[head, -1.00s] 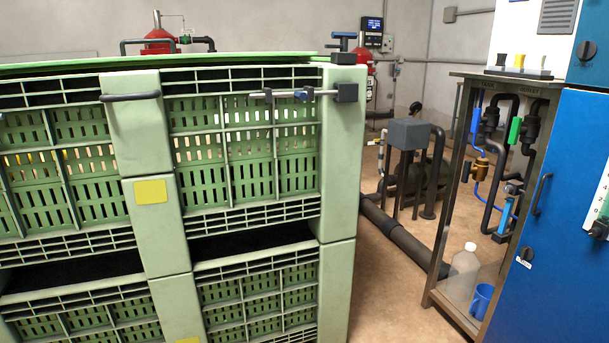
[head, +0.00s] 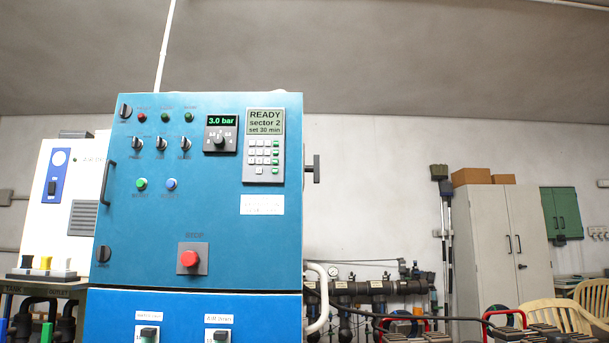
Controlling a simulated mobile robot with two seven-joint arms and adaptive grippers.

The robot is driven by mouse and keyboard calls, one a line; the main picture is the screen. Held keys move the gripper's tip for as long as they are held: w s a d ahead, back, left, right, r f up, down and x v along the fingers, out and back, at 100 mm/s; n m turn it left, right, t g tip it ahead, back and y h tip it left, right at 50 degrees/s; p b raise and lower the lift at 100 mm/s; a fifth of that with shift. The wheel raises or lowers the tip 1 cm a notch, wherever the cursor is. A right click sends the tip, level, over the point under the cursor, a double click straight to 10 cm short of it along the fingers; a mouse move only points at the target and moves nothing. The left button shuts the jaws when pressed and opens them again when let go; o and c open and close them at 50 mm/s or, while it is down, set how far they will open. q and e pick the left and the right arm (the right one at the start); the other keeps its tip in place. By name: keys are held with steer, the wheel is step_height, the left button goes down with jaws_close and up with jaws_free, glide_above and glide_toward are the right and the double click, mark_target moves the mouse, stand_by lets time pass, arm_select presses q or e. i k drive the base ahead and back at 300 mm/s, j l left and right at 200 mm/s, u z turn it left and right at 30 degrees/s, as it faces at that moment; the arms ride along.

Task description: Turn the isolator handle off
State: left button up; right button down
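A blue control cabinet (head: 225,220) stands in front of me, left of centre in the head view. A dark handle (head: 316,169) sticks out from its right side on a short stem, seen edge-on. It looks like the isolator handle, but no label shows, and I cannot tell its on or off position. The cabinet screen (head: 264,121) reads READY, sector 2, set 30 min, and the pressure display (head: 220,120) reads 3.0 bar. Neither of my grippers is in view.
The door has a red stop button (head: 189,258), small knobs, lamps and a black door handle (head: 108,174). A white cabinet (head: 70,195) stands left. Pipework (head: 370,287) runs along the wall on the right, near a grey locker (head: 500,245) and yellow chairs (head: 545,313).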

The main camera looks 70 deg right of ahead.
mark_target(315, 169)
steer(key=k+l+z, duration=0.1)
steer(key=k+l, duration=0.5)
steer(key=l, duration=0.15)
steer(key=k+l+z, duration=0.15)
steer(key=z, duration=1.6)
steer(key=i+l+u, duration=0.2)
steer(key=l, duration=0.2)
steer(key=l+u, duration=0.15)
steer(key=l, duration=0.25)
